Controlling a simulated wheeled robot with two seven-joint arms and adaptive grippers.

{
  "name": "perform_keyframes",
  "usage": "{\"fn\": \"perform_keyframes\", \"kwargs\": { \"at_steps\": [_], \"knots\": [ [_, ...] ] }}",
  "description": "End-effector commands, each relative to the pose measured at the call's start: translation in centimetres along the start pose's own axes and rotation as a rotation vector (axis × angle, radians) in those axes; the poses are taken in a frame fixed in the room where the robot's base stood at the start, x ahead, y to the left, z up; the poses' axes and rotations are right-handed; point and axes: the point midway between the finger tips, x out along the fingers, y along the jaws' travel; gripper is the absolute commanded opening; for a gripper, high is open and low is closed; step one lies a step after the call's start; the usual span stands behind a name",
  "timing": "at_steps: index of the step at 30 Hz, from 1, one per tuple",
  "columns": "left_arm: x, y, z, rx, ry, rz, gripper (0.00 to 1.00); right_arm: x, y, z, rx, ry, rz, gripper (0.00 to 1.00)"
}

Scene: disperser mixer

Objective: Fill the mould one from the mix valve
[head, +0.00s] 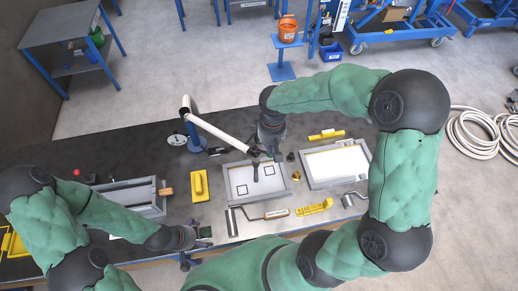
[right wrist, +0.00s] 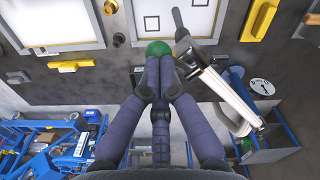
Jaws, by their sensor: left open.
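A white pipe arm (head: 215,131) reaches from a blue post (head: 194,137) over the bench and ends in a dark valve and spout (head: 256,170) above a shallow framed mould (head: 227,184) with square outlines. A second framed mould (head: 308,180) lies to its right; I see no label telling which is mould one. A green ball knob (right wrist: 158,47) shows beside the pipe end in the right wrist view. My right gripper (right wrist: 159,64) has its fingertips together at this knob; whether they clasp it is hidden. My left gripper (head: 205,236) is open and empty near the bench's front edge.
A yellow float (head: 200,186) lies left of the first mould. A roller (head: 265,215) and yellow tool (head: 315,207) lie in front. A long grey frame (head: 150,190) stands further left. A round white dial (head: 177,140) is beside the post.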

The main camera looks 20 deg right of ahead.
Motion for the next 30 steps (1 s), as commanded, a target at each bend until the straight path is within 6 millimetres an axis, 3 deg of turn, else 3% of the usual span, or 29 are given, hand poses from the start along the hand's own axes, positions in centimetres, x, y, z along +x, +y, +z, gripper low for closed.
{"fn": "perform_keyframes", "kwargs": {
  "at_steps": [30],
  "knots": [
    [1.8, -0.6, -0.1, 0.0, 0.0, 0.0, 0.92, 2.4, 0.0, 0.0, 0.0, 0.0, -0.001, 0.0]
  ]
}}
